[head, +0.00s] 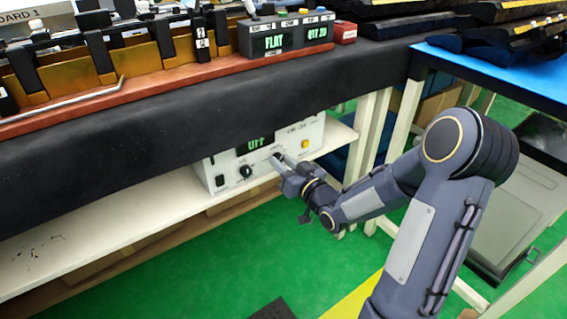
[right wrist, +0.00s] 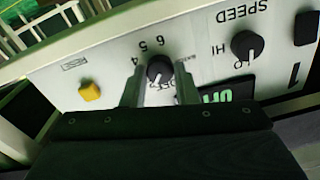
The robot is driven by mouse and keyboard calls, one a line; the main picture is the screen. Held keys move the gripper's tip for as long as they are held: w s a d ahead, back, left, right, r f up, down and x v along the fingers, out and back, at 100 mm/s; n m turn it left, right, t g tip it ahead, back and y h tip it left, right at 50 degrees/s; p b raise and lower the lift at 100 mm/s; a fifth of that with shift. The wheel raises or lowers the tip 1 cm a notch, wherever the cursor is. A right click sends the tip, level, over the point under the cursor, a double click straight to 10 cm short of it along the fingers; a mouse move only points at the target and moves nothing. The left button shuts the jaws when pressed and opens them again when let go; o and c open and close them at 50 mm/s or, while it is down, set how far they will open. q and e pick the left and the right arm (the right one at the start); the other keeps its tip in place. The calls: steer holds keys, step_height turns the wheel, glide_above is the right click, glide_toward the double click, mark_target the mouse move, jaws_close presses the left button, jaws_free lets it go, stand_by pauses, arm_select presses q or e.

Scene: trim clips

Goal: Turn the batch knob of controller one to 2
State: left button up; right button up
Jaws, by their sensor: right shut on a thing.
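Controller one (head: 222,172) is a white box on the shelf under the bench, with a dark display reading OFF in green. In the right wrist view its panel (right wrist: 120,55) appears upside down, marked 1. My right gripper (right wrist: 158,78) is shut on the black batch knob (right wrist: 159,68), one finger on each side. Figures 4, 5 and 6 show around the knob; the lower ones are partly hidden by the fingers. I cannot tell which figure the pointer marks. In the head view my right gripper (head: 284,168) reaches the panel from the front right. My left gripper is not in view.
The speed knob (right wrist: 246,45), marked LO and HI, stands beside the batch knob. A yellow reset button (right wrist: 90,92) is on its other side. The bench's dark front edge (head: 150,125) overhangs the controller. The shelf (head: 100,230) is clear to the left.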

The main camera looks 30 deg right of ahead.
steer(key=o, duration=1)
steer(key=s+p, duration=0.1)
steer(key=s, duration=0.6)
steer(key=shift+s+d, duration=0.35)
steer(key=shift+s, duration=0.05)
steer(key=shift+f, duration=0.1)
steer(key=s+a+r+g+y, duration=0.1)
steer(key=s+a+g, duration=0.5)
steer(key=s, duration=0.4)
steer(key=s+a+r+g+y, duration=0.1)
steer(key=s+a+g, duration=0.5)
steer(key=s, duration=0.4)
step_height(320, 180, up, 32)
steer(key=s+p, duration=0.1)
steer(key=p, duration=3.2)
steer(key=shift+a+r+g, duration=0.2)
steer(key=shift+r+g, duration=0.05)
steer(key=shift+g, duration=0.05)
